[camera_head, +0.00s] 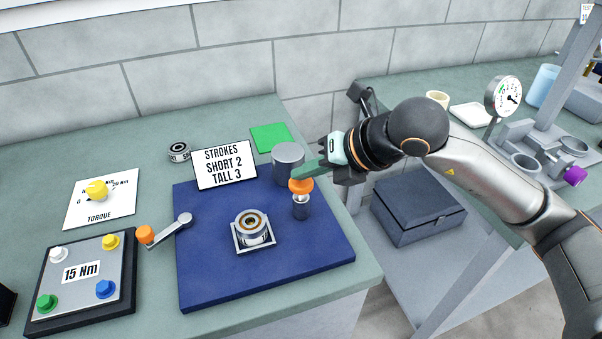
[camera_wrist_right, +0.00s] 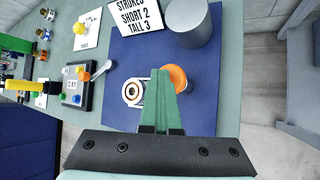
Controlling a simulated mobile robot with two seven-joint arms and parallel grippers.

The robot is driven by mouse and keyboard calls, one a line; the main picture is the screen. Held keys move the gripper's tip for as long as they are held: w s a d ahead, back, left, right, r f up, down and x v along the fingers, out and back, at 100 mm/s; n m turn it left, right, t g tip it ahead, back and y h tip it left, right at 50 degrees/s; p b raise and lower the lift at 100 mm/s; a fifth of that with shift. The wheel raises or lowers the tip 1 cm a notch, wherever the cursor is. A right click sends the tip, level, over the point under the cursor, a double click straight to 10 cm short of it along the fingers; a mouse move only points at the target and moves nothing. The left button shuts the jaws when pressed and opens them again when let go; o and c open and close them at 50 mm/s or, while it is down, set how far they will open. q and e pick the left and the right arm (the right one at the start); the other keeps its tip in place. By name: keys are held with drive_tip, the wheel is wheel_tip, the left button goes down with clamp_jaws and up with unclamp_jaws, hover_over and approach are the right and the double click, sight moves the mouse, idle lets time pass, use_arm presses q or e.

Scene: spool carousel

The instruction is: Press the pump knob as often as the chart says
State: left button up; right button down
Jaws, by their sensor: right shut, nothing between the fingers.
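The orange pump knob (camera_head: 301,186) sits on top of a short metal pump stem (camera_head: 301,208) on the blue mat (camera_head: 310,264). The chart (camera_head: 224,165) reads "STROKES SHORT 2 TALL 3". A silver spool (camera_head: 252,228) with an orange-brown ring on top sits in a square holder on the mat. My right gripper (camera_head: 302,173) is shut and empty, its green fingertips at the knob from above. In the right wrist view the fingers (camera_wrist_right: 164,98) overlap the orange knob (camera_wrist_right: 178,79); whether they touch it I cannot tell. My left gripper is not in view.
A grey cylinder (camera_head: 288,161) stands behind the knob, close to my right fingers. A green square (camera_head: 270,137) and another small spool (camera_head: 179,152) lie behind the mat. The torque plate (camera_head: 92,211) and 15 Nm panel (camera_head: 82,272) are at left. The mat's front is clear.

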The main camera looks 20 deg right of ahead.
sight(307, 184)
drive_tip(key=shift+r+p, duration=0.4)
drive_tip(key=shift+r, duration=0.5)
drive_tip(key=shift+r, duration=0.1)
drive_tip(key=shift+r+p, duration=1.65)
drive_tip(key=shift+r, duration=0.85)
drive_tip(key=shift+f, duration=0.1)
drive_tip(key=shift+d, duration=0.1)
